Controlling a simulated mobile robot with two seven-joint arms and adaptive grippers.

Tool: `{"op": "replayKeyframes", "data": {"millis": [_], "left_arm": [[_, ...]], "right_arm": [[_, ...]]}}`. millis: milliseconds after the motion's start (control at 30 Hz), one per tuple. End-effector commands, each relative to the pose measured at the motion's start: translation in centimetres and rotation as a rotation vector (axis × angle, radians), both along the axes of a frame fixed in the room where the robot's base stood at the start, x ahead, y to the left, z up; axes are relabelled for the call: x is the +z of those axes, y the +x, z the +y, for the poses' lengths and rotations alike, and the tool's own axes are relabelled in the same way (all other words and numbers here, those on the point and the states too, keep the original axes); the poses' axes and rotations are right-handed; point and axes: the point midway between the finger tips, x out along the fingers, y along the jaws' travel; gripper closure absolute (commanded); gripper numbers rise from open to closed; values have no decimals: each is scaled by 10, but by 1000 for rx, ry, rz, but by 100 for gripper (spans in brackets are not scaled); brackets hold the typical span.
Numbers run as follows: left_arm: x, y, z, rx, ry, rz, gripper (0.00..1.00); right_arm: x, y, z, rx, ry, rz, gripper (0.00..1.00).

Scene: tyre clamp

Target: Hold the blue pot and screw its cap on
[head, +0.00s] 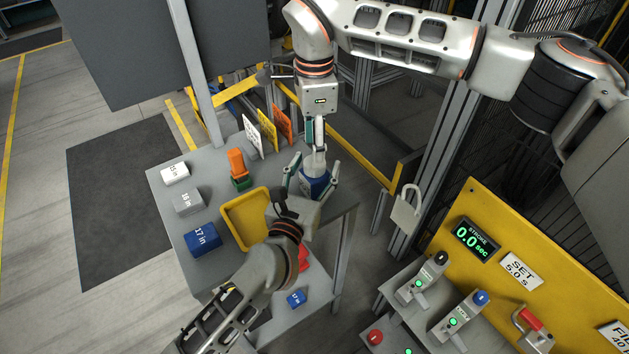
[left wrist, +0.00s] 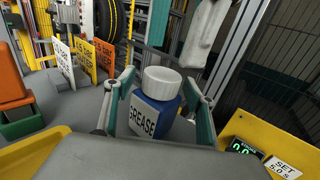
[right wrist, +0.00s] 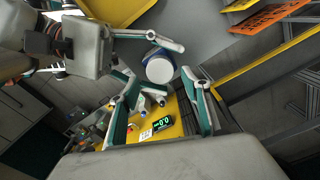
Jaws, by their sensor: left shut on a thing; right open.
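The blue pot (left wrist: 155,114), labelled GREASE, is upright between the teal-padded fingers of my left gripper (head: 311,184), which is shut on it. It also shows in the head view (head: 316,187), above the table's right edge. The white cap (left wrist: 162,82) sits on top of the pot; how tightly it is seated I cannot tell. In the right wrist view the cap (right wrist: 160,69) shows as a white disc near the fingertips of my right gripper (right wrist: 157,88). That gripper is open, empty and points down over the cap.
The grey table (head: 176,223) carries a yellow tray (head: 235,228), labelled blocks such as the blue 17 in block (head: 202,239), an orange and green piece (head: 238,168) and upright cards (head: 282,124). A yellow control panel (head: 500,220) and padlock (head: 406,207) stand right of the table.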

Motion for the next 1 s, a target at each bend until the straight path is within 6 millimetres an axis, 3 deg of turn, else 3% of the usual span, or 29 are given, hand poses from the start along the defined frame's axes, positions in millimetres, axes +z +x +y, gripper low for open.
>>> {"op": "replayKeyframes", "data": {"millis": [300,733,900,1000], "left_arm": [[-1,0,0,0,0,1,100],[-1,0,0,0,0,1,100],[-1,0,0,0,0,1,100],[-1,0,0,0,0,1,100]], "right_arm": [[-41,-1,0,0,1,2,53],[-48,0,0,0,0,-1,53],[-48,0,0,0,0,0,92],[-48,0,0,-2,-1,-1,92]]}}
